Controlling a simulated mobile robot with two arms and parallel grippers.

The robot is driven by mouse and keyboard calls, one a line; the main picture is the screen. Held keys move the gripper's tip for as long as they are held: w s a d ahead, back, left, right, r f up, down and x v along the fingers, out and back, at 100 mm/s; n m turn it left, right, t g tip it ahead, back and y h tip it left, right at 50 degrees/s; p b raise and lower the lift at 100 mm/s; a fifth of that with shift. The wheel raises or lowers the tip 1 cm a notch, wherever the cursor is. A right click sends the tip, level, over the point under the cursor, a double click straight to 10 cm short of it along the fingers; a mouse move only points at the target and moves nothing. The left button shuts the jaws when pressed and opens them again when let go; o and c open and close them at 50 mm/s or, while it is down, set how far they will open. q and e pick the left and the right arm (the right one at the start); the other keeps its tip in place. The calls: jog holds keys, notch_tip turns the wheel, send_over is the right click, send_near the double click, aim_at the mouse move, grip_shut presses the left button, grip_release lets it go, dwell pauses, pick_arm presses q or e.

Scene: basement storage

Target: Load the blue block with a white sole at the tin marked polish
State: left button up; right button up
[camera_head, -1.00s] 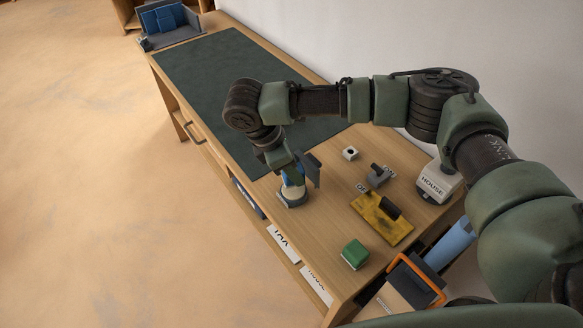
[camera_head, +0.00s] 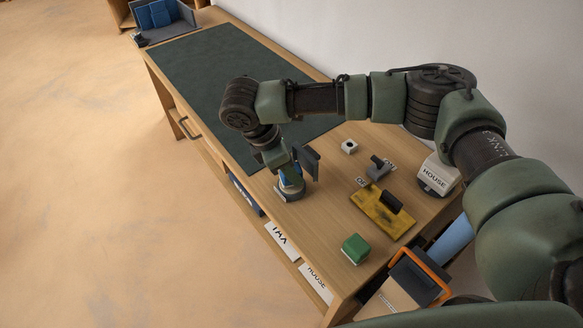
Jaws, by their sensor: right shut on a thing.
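My right gripper (camera_head: 294,172) points down over the near half of the workbench, shut on a blue block (camera_head: 289,182). The block is mostly hidden by the fingers, and its white sole cannot be made out clearly. Directly under it is a low, round grey tin (camera_head: 290,195) on the bare wood near the bench's front edge. The block appears to be in or touching the tin; the fingers hide the exact contact. No polish mark can be read on the tin. My left gripper is not in view.
A dark green mat (camera_head: 220,85) lies clear beyond. An orange frame (camera_head: 430,265) is at lower right.

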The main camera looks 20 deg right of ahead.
jog(key=shift+f, duration=0.55)
dwell(0.4)
jog(key=shift+s+f+p, duration=0.1)
jog(key=shift+p, duration=0.55)
dwell(2.3)
notch_tip(320, 180, up, 7)
jog(key=p, duration=0.9)
dwell(1.0)
